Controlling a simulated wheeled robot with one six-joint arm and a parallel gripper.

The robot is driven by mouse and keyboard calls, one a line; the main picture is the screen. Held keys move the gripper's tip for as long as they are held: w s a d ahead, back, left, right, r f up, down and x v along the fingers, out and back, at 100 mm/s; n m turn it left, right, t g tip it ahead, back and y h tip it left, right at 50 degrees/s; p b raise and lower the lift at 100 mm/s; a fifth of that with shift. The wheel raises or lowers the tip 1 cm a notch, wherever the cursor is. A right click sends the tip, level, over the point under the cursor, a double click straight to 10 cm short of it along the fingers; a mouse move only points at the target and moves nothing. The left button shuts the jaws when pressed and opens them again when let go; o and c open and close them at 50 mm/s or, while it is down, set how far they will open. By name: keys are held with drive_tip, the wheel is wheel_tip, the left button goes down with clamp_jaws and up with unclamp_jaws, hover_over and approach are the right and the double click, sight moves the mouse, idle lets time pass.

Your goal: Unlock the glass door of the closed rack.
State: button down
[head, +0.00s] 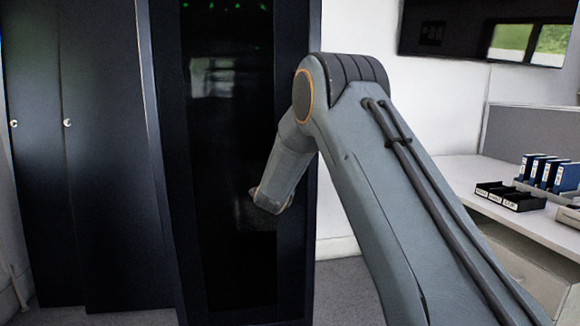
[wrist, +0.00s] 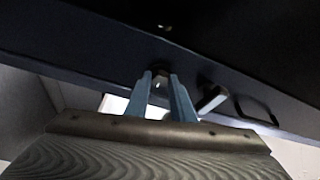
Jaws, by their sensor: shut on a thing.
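The closed rack (head: 165,120) is a tall black cabinet. Its dark glass door (head: 232,160) is shut, with small green lights behind the top. In the wrist view, my gripper (wrist: 161,78) has two blue fingers close together at the door's dark edge strip (wrist: 100,57). They are shut on a small key-like metal piece (wrist: 160,82) at the lock. Its shape and its fit in the lock are mostly hidden by the fingertips. In the head view my own arm stands in front of the door and my gripper cannot be made out.
In the wrist view, a pale metal handle (wrist: 212,100) sticks out just right of the fingers, with a dark loop (wrist: 257,110) beyond it. Dark cabinets (head: 105,150) stand left of the rack. A white desk (head: 455,170) with blue binders (head: 535,168) is at the right.

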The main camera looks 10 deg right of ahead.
drive_tip(key=shift+d, duration=0.1)
drive_tip(key=c, duration=1.5)
unclamp_jaws()
drive_tip(key=shift+c, duration=0.2)
drive_tip(key=v, duration=0.7)
drive_tip(key=shift+s+p, duration=0.3)
drive_tip(key=shift+s, duration=0.05)
drive_tip(key=shift+f, duration=0.1)
